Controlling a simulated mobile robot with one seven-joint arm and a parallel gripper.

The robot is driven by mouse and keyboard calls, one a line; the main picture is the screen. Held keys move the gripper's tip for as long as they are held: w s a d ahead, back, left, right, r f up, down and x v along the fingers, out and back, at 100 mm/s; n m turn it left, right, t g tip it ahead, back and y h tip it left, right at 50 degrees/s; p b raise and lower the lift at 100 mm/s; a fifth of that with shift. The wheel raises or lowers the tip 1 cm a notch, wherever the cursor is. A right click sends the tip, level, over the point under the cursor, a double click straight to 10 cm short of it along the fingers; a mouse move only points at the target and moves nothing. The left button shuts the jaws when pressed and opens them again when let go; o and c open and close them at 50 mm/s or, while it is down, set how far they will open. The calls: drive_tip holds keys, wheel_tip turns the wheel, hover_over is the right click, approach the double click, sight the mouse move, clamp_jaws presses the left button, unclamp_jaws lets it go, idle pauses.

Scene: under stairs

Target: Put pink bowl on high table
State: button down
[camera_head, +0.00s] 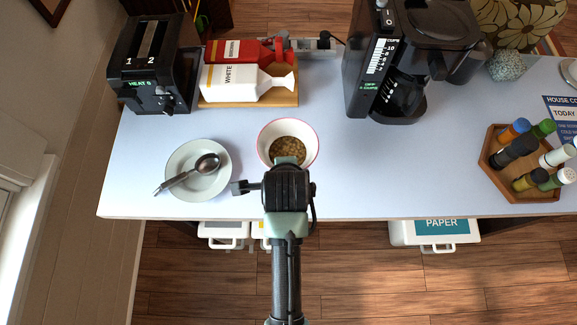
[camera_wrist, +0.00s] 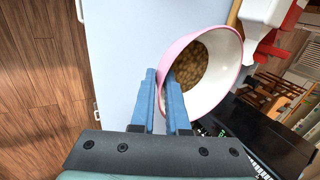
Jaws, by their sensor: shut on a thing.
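The pink bowl (camera_head: 265,143) is white inside with a pink rim and holds small brown pieces. It is above or on the light table (camera_head: 340,170), near its front edge; I cannot tell whether it touches the surface. In the wrist view the bowl (camera_wrist: 228,83) is between and beyond my blue fingertips. My gripper (camera_wrist: 168,88) is shut on the bowl's near wall. In the head view my arm and wrist hide the fingers and part of the bowl's near side.
A plate (camera_head: 205,186) with a spoon (camera_head: 190,173) lies left of the bowl. A toaster (camera_head: 155,70), cartons on a wooden board (camera_head: 285,98) and a coffee maker (camera_head: 400,65) stand behind. A hexagonal tray (camera_head: 490,160) of bottles is at right. Table space right of the bowl is clear.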

drive_tip(key=shift+r, duration=0.15)
drive_tip(key=shift+f, duration=0.35)
drive_tip(key=shift+w+f+p, duration=0.1)
drive_tip(key=shift+f+p, duration=0.6)
drive_tip(key=shift+f, duration=3.85)
drive_tip(key=shift+f, duration=0.2)
drive_tip(key=c, duration=0.9)
unclamp_jaws()
drive_tip(key=shift+m, duration=0.3)
drive_tip(key=shift+r, duration=0.1)
